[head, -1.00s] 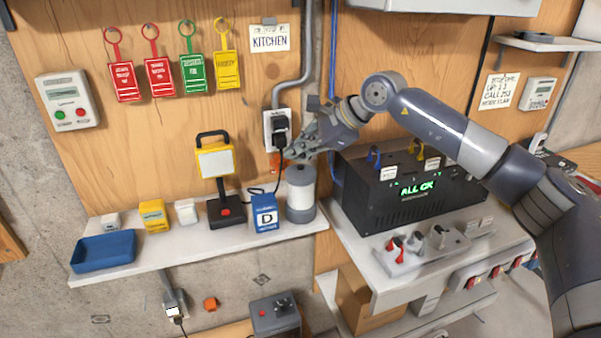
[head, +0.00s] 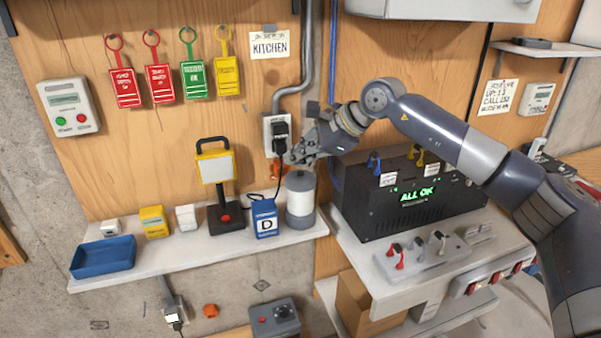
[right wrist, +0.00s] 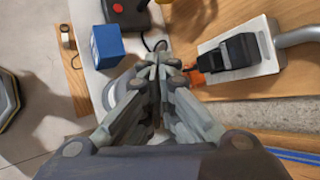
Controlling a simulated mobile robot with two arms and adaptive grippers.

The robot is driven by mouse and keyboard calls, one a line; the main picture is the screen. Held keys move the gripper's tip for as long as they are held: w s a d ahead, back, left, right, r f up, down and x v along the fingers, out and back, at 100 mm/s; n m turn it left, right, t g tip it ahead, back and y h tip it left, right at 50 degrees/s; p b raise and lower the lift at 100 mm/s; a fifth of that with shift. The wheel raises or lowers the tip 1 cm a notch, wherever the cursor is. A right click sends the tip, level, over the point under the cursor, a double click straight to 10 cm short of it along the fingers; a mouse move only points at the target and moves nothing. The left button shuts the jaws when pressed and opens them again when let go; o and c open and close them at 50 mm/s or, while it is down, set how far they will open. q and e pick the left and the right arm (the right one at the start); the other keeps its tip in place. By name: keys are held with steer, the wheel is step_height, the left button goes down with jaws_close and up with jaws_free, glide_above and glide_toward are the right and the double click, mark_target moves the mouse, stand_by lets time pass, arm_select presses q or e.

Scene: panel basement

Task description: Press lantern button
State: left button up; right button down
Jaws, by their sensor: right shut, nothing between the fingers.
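A grey and white cylindrical lantern (head: 300,202) stands upright at the right end of the wall shelf. My right gripper (head: 293,159) is shut and empty, with its fingertips just above and behind the lantern's top in the head view. I cannot tell whether they touch it. In the right wrist view the shut fingertips (right wrist: 159,62) point away from the camera, and the fingers hide most of the lantern (right wrist: 113,92). The lantern's button cannot be made out. A yellow-framed work lamp (head: 215,168) with a red button (head: 226,218) on its dark base stands further left. My left gripper is out of view.
A blue D box (head: 265,219) stands close to the lantern's left. A black plug (head: 280,138) sits in the wall outlet behind, near my right fingers. A blue tray (head: 103,257) lies at the shelf's left end. A black power unit (head: 400,205) stands on the right bench.

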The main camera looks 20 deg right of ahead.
mark_target(299, 175)
steer(key=shift+f, duration=0.1)
steer(key=shift+f+b, duration=0.3)
steer(key=shift+b, duration=0.2)
steer(key=shift+f+b, duration=0.4)
steer(key=shift+f, duration=0.05)
stand_by(0.6)
stand_by(0.4)
steer(key=shift+r+p, duration=0.45)
steer(key=shift+r, duration=0.35)
step_height(299, 175, up, 5)
steer(key=p, duration=0.3)
stand_by(0.4)
